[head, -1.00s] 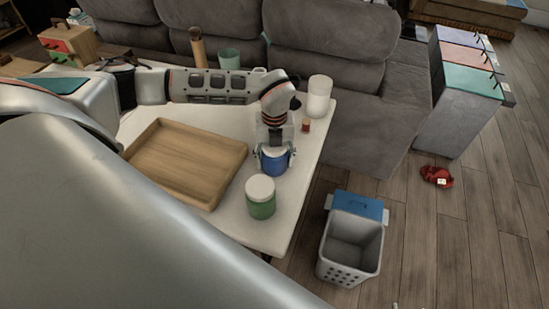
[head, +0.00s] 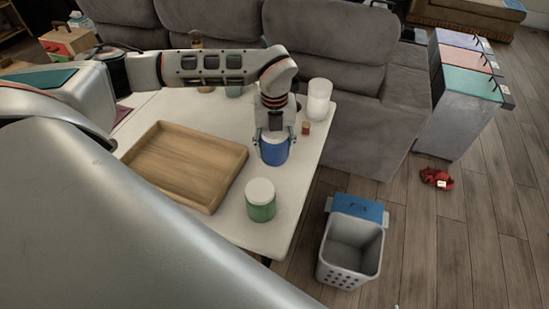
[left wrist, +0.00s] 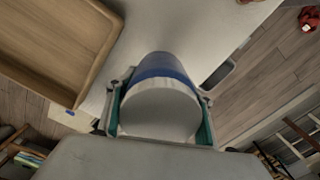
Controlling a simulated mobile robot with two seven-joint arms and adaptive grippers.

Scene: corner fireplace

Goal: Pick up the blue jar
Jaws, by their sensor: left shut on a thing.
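The blue jar (head: 274,153) with a pale lid is at the right part of the white table in the head view. My left gripper (head: 274,138) is over it from above, its fingers on both sides of the jar. In the left wrist view the jar (left wrist: 162,66) stands between the two green-lined fingers (left wrist: 160,115), its white lid facing the camera. The gripper is shut on the jar. The jar appears raised above the table. My right gripper is not in view.
A green jar (head: 260,200) stands near the table's front edge. A wooden tray (head: 243,160) lies left of the blue jar. A white cylinder (head: 318,98) and small red item (head: 306,128) are behind right. A grey basket (head: 350,245) stands on the floor.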

